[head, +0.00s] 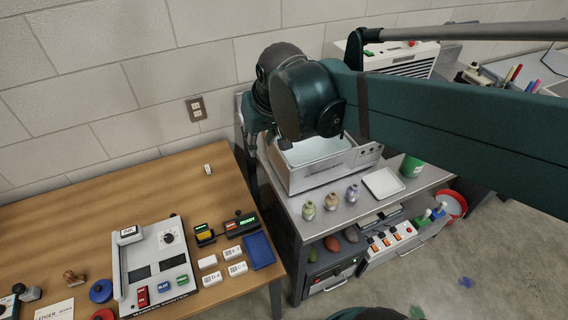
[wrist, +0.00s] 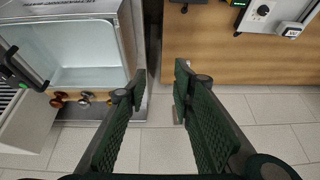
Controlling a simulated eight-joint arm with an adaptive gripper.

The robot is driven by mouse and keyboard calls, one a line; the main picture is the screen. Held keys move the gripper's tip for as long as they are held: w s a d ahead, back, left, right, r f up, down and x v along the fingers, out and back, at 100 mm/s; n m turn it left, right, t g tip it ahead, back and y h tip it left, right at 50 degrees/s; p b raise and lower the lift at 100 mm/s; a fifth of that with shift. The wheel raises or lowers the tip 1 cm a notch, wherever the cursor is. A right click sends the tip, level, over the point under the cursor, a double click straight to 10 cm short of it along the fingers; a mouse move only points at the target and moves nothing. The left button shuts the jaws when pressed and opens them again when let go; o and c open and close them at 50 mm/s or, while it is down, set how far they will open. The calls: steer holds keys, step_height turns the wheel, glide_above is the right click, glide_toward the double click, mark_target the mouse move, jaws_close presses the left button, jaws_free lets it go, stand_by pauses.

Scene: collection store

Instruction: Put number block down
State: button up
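My gripper (wrist: 160,82) is open in the wrist view, with nothing between its fingers. It hangs over the gap between the wooden table and the grey counter. In the head view my arm largely hides it. Several white blocks with dark markings, one of them here (head: 237,269), lie at the table's front right. A small white block (head: 208,169) stands alone near the table's back edge. The markings are too small to read surely, so I cannot tell which is the number block.
The wooden table (head: 120,195) bears a grey device with a knob (head: 168,238), a blue pad (head: 259,250) and stamps. The grey counter (head: 290,205) holds an open tub (head: 318,150), small bottles (head: 331,201) and a white tray (head: 383,183). The table's back is mostly clear.

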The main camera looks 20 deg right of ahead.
steer(key=s+d+f+t, duration=0.2)
steer(key=s+d, duration=0.1)
steer(key=s, duration=0.8)
steer(key=shift+s+f, duration=0.15)
steer(key=shift+o, duration=0.5)
steer(key=shift+d, duration=0.1)
